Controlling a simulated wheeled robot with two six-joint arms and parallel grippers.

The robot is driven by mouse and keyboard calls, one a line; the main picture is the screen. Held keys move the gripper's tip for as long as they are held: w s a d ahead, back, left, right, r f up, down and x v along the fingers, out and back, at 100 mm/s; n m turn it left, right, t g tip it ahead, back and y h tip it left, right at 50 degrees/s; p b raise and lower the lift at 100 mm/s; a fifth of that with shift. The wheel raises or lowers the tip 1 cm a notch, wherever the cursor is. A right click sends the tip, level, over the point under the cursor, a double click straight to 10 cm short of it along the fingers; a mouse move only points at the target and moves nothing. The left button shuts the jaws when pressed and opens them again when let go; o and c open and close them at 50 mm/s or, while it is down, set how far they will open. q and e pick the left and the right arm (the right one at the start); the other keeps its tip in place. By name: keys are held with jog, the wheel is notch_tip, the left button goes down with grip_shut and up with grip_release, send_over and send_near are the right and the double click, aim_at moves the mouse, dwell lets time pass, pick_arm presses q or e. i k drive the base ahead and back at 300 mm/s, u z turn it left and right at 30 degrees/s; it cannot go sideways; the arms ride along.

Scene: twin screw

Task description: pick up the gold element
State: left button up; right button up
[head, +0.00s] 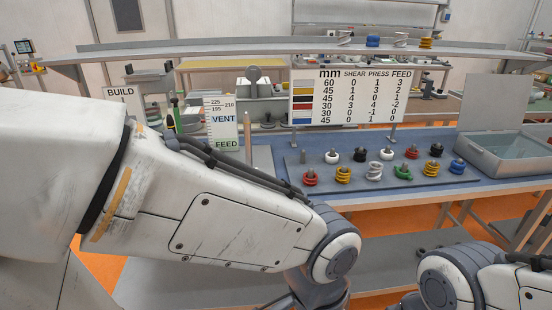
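Two gold coil-shaped elements are on the dark tray (390,185) on the blue workbench. One gold element (343,175) is in the front row, between a red one and a silver one. The other gold element (430,166) is at the front right, between a green one and a blue one. A further gold piece (425,43) is on the upper shelf. My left arm crosses the lower left and middle, and my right arm enters at the lower right. Both arms show in front of the bench. Neither gripper's fingertips show.
Red (310,178), silver (374,174), green (403,172), blue (457,166) and several other elements share the tray closely. A number board (355,97) stands behind it.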

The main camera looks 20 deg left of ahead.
aim_at(342, 178)
jog(key=k, duration=0.6)
jog(key=u, duration=0.65)
jog(key=i, duration=1.95)
jog(key=z, duration=0.3)
